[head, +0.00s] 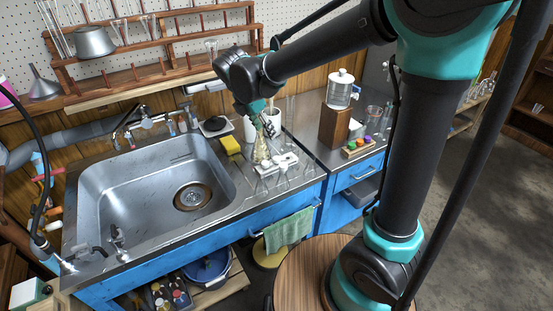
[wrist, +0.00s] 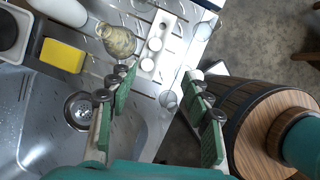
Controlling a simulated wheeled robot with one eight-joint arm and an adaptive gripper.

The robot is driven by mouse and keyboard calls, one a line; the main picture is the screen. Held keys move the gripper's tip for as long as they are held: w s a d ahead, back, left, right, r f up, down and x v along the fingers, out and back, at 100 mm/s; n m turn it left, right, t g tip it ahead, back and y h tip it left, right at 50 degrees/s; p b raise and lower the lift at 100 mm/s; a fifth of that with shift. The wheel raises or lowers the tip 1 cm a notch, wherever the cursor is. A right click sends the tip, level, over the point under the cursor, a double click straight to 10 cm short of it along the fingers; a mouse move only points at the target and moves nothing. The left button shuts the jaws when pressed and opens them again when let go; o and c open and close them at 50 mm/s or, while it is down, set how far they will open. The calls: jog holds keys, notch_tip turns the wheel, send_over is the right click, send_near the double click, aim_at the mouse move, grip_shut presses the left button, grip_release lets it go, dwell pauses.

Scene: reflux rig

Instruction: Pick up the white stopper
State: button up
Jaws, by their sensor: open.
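A small white rounded piece (wrist: 196,74), possibly the white stopper, shows by the tip of the right finger in the wrist view and is partly hidden. Two more white round pieces, (wrist: 154,44) and (wrist: 147,64), lie at the white holed rack (wrist: 168,22); I cannot tell which is the stopper. In the head view the white rack (head: 284,161) stands on the steel counter right of the sink. My gripper (wrist: 160,78) is open and empty, its green pads apart, above the counter. In the head view my gripper (head: 268,130) is partly blurred into the glassware behind it.
Clear glassware (head: 265,182) stands around the rack, with a yellowish flask (wrist: 117,40) beside it. A yellow sponge (head: 230,145) lies at the sink's edge. The steel sink (head: 150,205) is at left. A wooden stand with a dispenser (head: 335,125) is at right.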

send_over(277, 158)
jog(key=s+a, duration=0.1)
jog(key=s, duration=0.1)
notch_tip(277, 158, down, 11)
jog(key=shift+s+a+f, duration=0.1)
jog(key=shift+a+x, duration=0.15)
jog(key=shift+x, duration=1.15)
jog(key=shift+a+x, duration=0.15)
jog(key=shift+x, duration=1.15)
jog(key=shift+c, duration=0.5)
jog(key=c, duration=0.8)
